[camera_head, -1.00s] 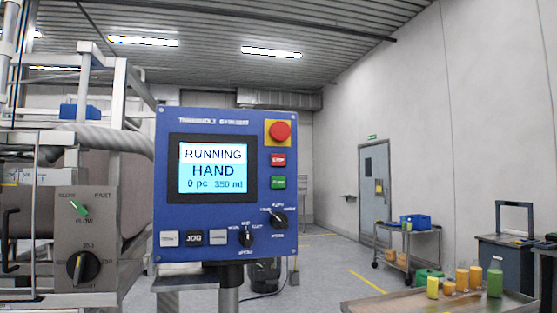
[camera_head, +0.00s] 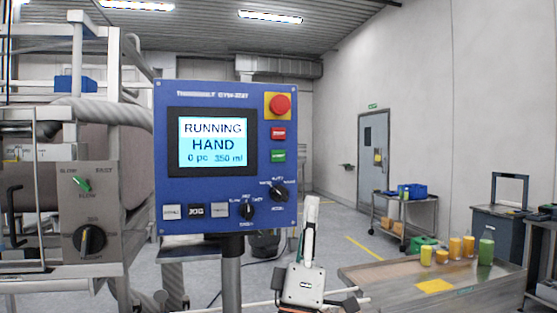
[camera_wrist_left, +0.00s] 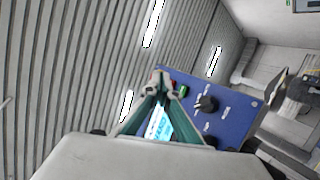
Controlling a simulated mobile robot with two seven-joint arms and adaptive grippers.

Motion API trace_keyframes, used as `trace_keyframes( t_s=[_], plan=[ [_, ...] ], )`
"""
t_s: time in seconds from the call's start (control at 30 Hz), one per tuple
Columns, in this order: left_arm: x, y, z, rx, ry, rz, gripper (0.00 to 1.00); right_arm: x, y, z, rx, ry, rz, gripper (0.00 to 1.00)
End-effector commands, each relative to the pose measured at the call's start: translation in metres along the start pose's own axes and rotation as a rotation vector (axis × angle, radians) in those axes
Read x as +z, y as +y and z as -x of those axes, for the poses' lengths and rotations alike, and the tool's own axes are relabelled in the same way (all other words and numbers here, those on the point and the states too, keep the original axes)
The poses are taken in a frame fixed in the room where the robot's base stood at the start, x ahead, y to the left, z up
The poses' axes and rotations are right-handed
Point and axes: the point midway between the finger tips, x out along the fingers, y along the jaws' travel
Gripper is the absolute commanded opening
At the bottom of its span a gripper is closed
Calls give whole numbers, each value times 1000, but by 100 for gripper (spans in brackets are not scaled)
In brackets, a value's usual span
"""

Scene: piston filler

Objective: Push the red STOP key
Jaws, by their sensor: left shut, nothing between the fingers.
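The red STOP key (camera_head: 278,133) sits on the right side of the blue control panel (camera_head: 170,195), below a red mushroom button (camera_head: 280,104) on a yellow plate and above a green key (camera_head: 278,156). My left gripper (camera_head: 312,199) is shut and empty, pointing up beside the panel's lower right corner, below the level of the STOP key and apart from it in the picture. In the left wrist view, the closed fingertips (camera_wrist_left: 158,80) overlap the panel's edge near the green key (camera_wrist_left: 183,91); the STOP key cannot be made out clearly there. My right gripper is not in view.
The panel screen (camera_head: 212,142) reads RUNNING, HAND. Black rotary knobs (camera_head: 278,191) and small keys lie low on the panel. A machine frame (camera_head: 100,180) stands left. A table (camera_head: 400,275) with several bottles is at right. The space right of the panel is free.

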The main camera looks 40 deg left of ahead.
Motion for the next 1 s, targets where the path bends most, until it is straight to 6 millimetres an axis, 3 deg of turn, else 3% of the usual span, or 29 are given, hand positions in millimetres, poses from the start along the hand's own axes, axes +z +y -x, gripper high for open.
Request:
trace_keyframes(
  t_s=[0.03, 0.1, 0.3, 0.5, 1.0],
  plan=[
    [-19, 16, -30, -7, 52, 71, 0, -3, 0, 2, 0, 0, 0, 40],
    [-36, 25, -59, -48, 95, 160, 0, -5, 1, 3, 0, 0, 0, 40],
    [-58, 43, -112, -174, 123, 341, 0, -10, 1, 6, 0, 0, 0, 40],
    [-59, 50, -130, -251, 101, 409, 0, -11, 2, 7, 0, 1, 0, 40],
    [-59, 46, -132, -263, 97, 416, 0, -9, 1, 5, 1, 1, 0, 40]
  ],
)
